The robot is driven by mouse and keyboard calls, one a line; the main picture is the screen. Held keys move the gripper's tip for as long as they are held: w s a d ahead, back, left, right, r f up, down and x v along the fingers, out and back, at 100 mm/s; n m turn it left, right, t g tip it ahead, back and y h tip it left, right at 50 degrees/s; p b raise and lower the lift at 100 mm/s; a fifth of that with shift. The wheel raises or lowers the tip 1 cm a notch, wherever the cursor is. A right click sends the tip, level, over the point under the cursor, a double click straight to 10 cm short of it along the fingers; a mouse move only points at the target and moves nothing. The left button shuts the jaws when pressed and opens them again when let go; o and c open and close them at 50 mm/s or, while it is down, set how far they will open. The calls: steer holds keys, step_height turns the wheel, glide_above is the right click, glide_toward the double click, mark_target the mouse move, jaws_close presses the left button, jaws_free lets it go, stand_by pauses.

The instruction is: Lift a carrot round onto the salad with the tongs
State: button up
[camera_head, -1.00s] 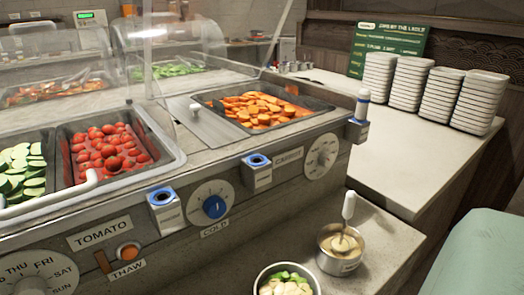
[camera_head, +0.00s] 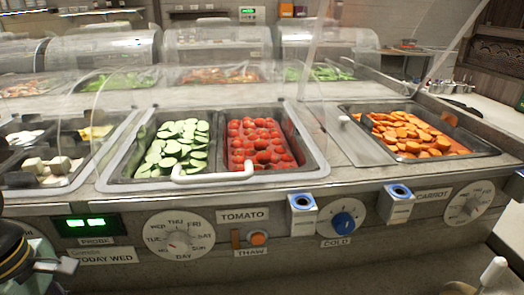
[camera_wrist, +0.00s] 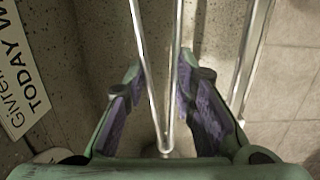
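Orange carrot rounds (camera_head: 415,130) fill a dark metal well at the right of the counter in the head view. In the wrist view, thin metal tongs (camera_wrist: 140,45) form a narrow V, their joined end between my fingers. My gripper (camera_wrist: 165,78) has its purple-padded fingers apart on either side of the tongs; a gap shows on the right side, and contact on the left is unclear. Part of my gripper is at the lower left of the head view, its fingertips not clear there. The salad is out of view now.
Cucumber slices (camera_head: 180,145) and tomatoes (camera_head: 258,145) fill neighbouring wells behind a white-framed clear cover. Dials and blue-topped holders (camera_head: 302,203) line the counter front. A white handle (camera_head: 493,272) stands at the lower right. More metal bars (camera_wrist: 250,55) run beside my gripper.

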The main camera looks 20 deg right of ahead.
step_height(320, 180, up, 7)
steer(key=p, duration=0.3)
steer(key=shift+f, duration=0.2)
steer(key=shift+s, duration=0.15)
